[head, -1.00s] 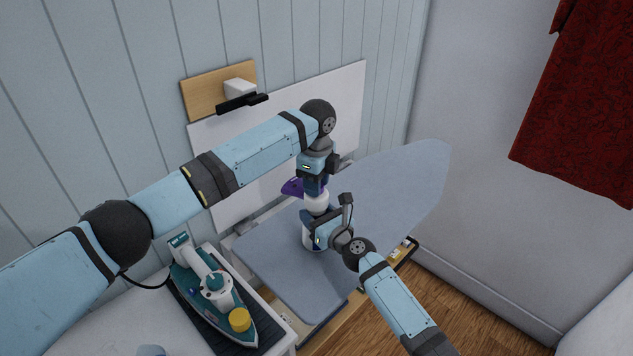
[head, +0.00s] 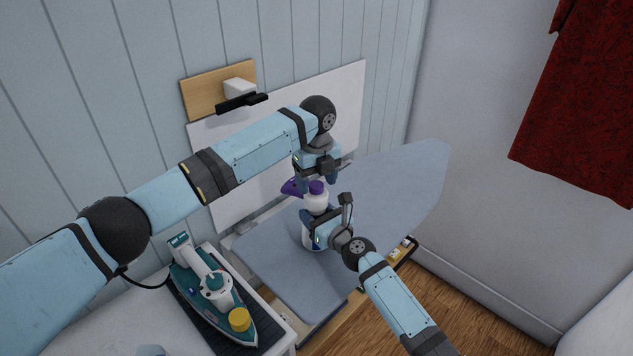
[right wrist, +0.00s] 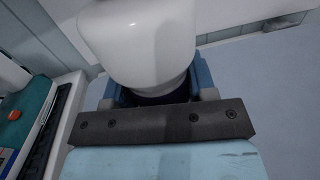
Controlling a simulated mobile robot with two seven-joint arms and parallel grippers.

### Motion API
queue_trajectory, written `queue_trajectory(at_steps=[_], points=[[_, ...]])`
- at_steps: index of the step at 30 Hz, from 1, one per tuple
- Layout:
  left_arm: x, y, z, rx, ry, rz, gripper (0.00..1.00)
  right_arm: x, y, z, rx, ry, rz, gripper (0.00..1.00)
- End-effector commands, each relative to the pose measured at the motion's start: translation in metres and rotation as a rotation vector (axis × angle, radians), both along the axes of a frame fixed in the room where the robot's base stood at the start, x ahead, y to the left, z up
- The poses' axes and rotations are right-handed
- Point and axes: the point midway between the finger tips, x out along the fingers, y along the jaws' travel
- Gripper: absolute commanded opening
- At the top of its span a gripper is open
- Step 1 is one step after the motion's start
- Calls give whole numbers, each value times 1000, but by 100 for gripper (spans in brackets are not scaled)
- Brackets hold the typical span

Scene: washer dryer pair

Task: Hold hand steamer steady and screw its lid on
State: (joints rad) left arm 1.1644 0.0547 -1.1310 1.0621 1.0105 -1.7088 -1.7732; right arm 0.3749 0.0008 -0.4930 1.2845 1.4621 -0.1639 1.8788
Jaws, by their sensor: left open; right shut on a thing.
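The hand steamer (head: 317,202) is white with a purple nozzle on its left side. It stands upright over the ironing board, and its white body fills the top of the right wrist view (right wrist: 145,40). The purple lid (head: 316,187) sits on top of the steamer; I cannot tell how tightly it is seated. My left gripper (head: 318,178) is open just above and around the lid, pointing down. My right gripper (head: 322,228) is shut on the steamer's body below the head and hides part of it.
The grey-blue ironing board (head: 400,185) lies under the steamer, with free room to the right. A teal and white iron (head: 212,285) rests on a dark mat at the lower left. A wooden wall plate with a holder (head: 205,95) is behind. A red cloth (head: 585,110) hangs at right.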

Motion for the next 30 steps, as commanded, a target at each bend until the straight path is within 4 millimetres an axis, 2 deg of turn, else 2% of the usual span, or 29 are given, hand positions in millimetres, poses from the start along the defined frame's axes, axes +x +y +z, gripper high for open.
queue_trajectory(at_steps=[9, 15, 21, 29, 30], points=[[0, -1, 64, -2, -2, -1, 65, -1, 0, -1, 0, 3, 1, 0], [0, -1, 98, 0, -1, 0, 65, -1, 0, -1, 1, 2, 1, 0], [0, -1, 112, 0, 0, -1, 65, -1, 0, -1, 1, 2, 1, 0], [0, -1, 113, 0, 0, -1, 65, -1, 0, -1, 1, 2, 1, 0], [0, -1, 113, 0, 0, -1, 65, -1, 0, -1, 1, 2, 1, 56]])
